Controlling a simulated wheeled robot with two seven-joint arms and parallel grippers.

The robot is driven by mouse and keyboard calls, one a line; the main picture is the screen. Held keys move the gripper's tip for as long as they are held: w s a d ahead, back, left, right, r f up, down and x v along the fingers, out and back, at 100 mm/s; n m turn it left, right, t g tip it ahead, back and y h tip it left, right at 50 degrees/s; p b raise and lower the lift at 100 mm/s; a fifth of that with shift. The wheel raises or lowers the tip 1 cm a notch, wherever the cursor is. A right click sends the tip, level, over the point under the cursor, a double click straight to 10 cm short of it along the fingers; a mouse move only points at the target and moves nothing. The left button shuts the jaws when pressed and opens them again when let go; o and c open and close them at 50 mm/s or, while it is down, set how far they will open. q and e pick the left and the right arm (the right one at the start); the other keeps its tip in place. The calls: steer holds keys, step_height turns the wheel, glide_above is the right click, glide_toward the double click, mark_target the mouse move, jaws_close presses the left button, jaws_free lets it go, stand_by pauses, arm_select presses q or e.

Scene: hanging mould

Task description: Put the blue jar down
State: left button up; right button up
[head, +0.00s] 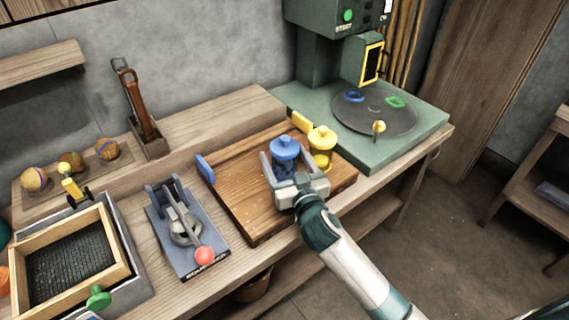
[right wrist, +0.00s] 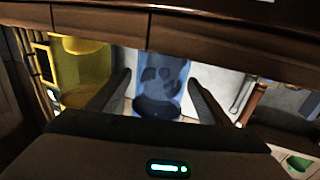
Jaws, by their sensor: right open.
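The blue jar (head: 284,152) has a domed, knobbed lid and stands upright on the wooden board. My right gripper (head: 279,171) is around it, with one finger on each side. In the right wrist view the jar (right wrist: 162,85) shows as a see-through blue cylinder with dark pieces inside. The open fingers of my right gripper (right wrist: 160,95) stand apart from its sides, with gaps showing. The jar's base is hidden behind the gripper in the head view. My left gripper is not in view.
A yellow jar (head: 321,148) stands close to the right of the blue jar. The wooden board (head: 238,190) has free room on its left. A clamp device (head: 185,228) with a red knob is further left. A green machine (head: 430,118) with a round plate stands at the right.

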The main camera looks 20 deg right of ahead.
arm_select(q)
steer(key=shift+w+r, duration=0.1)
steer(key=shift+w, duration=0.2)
arm_select(e)
steer(key=shift+c, duration=0.5)
steer(key=c, duration=1.4)
steer(key=shift+r, duration=0.1)
steer(key=shift+c, duration=0.2)
